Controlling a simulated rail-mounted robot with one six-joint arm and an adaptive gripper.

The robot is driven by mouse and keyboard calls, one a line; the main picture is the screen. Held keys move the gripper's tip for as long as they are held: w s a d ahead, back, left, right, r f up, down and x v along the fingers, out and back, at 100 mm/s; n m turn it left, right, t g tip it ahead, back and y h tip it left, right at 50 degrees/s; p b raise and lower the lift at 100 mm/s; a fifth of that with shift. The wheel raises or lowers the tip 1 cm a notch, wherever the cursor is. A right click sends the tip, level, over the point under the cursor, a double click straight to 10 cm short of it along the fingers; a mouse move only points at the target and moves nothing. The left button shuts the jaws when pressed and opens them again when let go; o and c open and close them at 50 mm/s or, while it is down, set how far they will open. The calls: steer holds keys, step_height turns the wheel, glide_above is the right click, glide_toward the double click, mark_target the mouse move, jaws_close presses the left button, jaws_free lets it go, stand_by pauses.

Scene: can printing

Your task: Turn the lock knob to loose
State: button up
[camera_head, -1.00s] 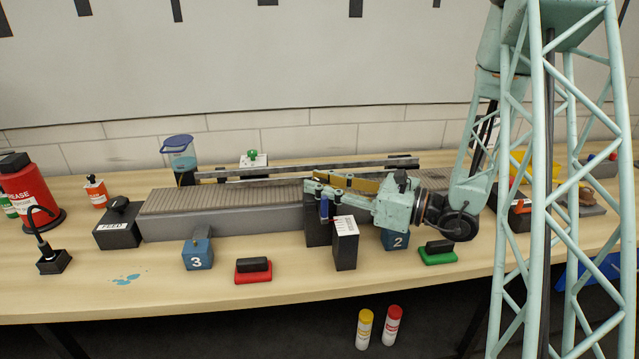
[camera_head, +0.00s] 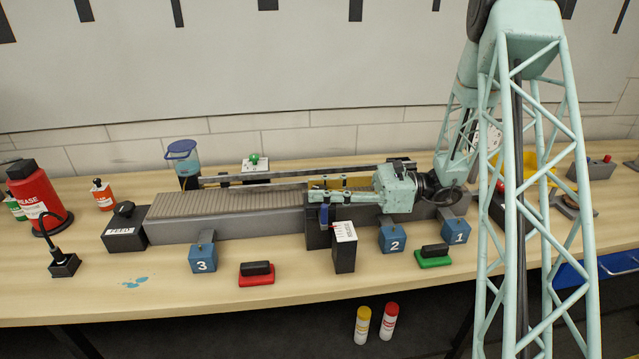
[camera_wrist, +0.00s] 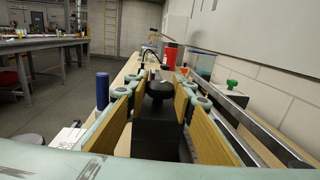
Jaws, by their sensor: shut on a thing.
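The lock knob appears to be the black knob (camera_wrist: 160,88) on top of a dark block (camera_wrist: 154,135) in the wrist view. It lies between the yellow pads of my gripper (camera_wrist: 161,80), which is shut on it. In the head view my gripper (camera_head: 316,186) reaches left over the dark block (camera_head: 318,232) at the front of the grey ribbed bed, and its fingers hide the knob. The knob's turn angle is not readable.
A black box with a white label (camera_head: 344,250) and a blue cylinder (camera_head: 324,213) stand close in front of my fingers. Blue blocks 3 (camera_head: 203,262), 2 (camera_head: 393,240) and 1 (camera_head: 455,232) line the front. Dark rails (camera_head: 290,174) run behind.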

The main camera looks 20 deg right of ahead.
steer(key=shift+n+g+y+p, duration=0.3)
steer(key=shift+n+g+p, duration=0.65)
steer(key=shift+g, duration=0.65)
steer(key=o, duration=0.6)
steer(key=d, duration=1.2)
steer(key=shift+s, duration=0.3)
